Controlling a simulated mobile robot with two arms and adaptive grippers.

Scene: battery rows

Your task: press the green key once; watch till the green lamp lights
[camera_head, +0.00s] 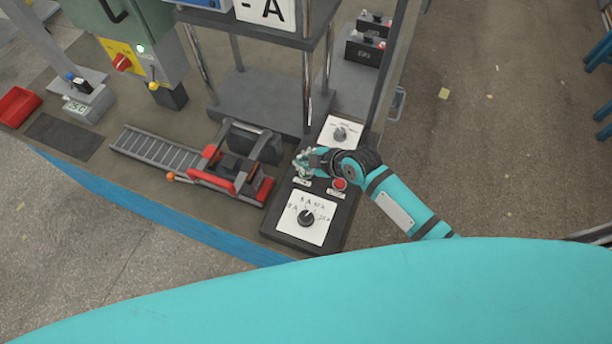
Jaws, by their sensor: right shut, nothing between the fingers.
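My right gripper (305,164) is shut and empty, low over the dark control panel (334,214), left of a red button (339,183). A small label shows just below the fingertips. My left gripper is not in view.
The panel has a rotary selector (306,217) in front and a dial (340,134) behind. A red clamp fixture with a grey rail (155,149) lies left of it. Metal posts stand behind. Dark batteries (366,47) sit at the back. A red tray (17,106) is far left.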

